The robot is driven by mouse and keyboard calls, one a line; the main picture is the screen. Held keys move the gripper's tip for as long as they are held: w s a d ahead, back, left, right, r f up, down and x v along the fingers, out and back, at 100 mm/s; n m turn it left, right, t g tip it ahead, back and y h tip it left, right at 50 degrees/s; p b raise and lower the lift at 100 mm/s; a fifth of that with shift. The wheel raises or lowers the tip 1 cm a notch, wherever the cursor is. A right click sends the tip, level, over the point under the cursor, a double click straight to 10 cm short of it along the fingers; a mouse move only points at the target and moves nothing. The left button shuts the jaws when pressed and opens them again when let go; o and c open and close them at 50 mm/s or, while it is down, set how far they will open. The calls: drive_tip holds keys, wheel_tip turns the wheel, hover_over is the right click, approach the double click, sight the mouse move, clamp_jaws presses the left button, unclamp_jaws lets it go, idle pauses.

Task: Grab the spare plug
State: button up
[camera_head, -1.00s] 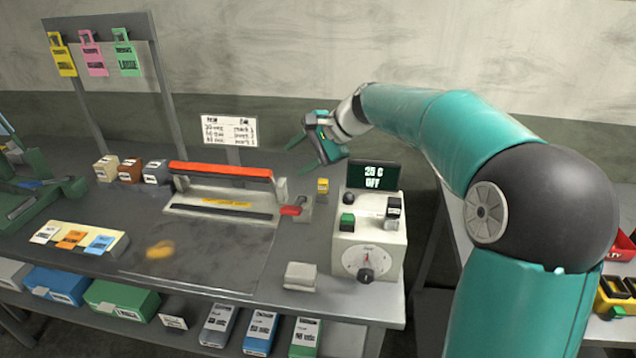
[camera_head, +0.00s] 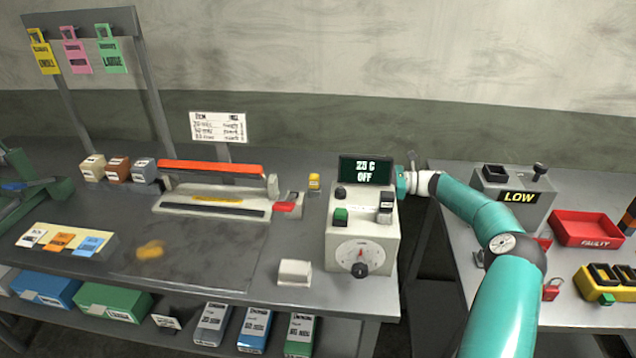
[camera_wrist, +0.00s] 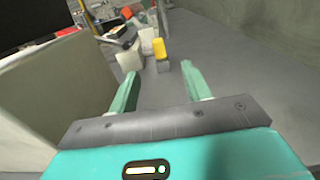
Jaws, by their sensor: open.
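No thing in view is clearly labelled as the spare plug, and I cannot tell which one it is. A small yellow-topped block (camera_head: 314,181) stands on the bench behind and left of the control box (camera_head: 345,240). In the wrist view, a yellow block (camera_wrist: 159,48), apparently the same one, shows beyond the fingertips, apart from them. My gripper (camera_wrist: 160,72) is open with nothing between its fingers. In the head view its fingers are hidden behind the control box's display.
A sealer with a red bar (camera_head: 210,167) lies left of the yellow block. On the right table are a box marked LOW (camera_head: 515,197), a red FAULTY tray (camera_head: 587,229) and a yellow tray (camera_head: 590,290) with black pieces.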

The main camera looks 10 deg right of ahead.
sight(314, 185)
drive_tip(key=shift+a+f, duration=0.15)
drive_tip(key=shift+a, duration=0.1)
drive_tip(key=x, duration=1.3)
drive_tip(key=shift+a+f, duration=0.15)
clamp_jaws()
